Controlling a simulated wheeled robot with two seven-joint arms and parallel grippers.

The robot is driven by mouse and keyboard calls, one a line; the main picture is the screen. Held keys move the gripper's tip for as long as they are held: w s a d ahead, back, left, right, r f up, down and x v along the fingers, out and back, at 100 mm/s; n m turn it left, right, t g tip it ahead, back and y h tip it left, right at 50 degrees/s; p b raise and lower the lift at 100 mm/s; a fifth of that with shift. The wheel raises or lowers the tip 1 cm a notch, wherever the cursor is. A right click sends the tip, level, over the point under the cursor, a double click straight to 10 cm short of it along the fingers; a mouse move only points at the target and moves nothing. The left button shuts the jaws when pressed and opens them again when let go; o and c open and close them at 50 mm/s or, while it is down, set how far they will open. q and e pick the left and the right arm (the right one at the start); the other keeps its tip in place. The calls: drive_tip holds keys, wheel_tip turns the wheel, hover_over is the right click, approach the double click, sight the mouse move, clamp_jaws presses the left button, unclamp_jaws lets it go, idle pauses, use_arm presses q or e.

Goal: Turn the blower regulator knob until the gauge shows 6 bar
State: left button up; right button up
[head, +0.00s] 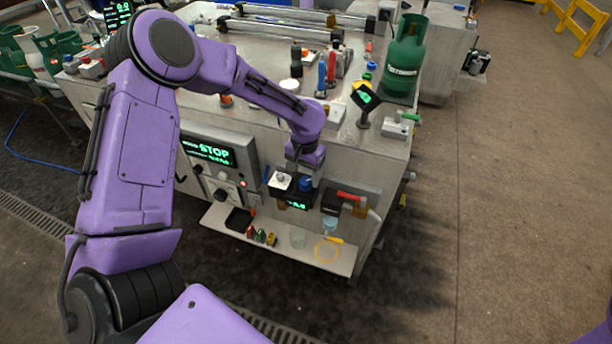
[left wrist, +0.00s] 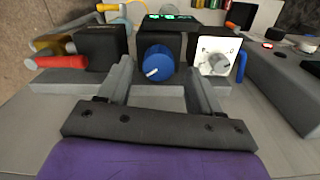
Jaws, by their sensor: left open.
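The blue regulator knob (head: 305,184) sits on a dark block on the front of the grey machine. In the left wrist view the knob (left wrist: 158,62) has a white pointer mark and lies between my spread fingers. My left gripper (left wrist: 160,82) is open, with a finger on either side of the knob; I cannot tell whether they touch it. My right gripper is out of view.
A small green-lit display (head: 297,205) is by the knob. A red-handled valve (head: 351,196) is to the right. A shelf (head: 275,246) below holds small bottles, a glass and a yellow ring. A STOP panel (head: 208,151) is to the left.

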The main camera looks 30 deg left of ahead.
use_arm(q)
drive_tip(key=shift+d+f, duration=0.1)
drive_tip(key=shift+f, duration=0.8)
drive_tip(key=c, duration=1)
drive_tip(key=shift+r+m+p, duration=0.3)
drive_tip(key=shift+m+p, duration=0.7)
drive_tip(key=shift+p, duration=0.25)
drive_tip(key=shift+c, duration=0.2)
drive_tip(key=shift+m+p, duration=0.3)
drive_tip(key=shift+m, duration=0.2)
drive_tip(key=shift+f+m, duration=0.3)
drive_tip(key=shift+m, duration=0.2)
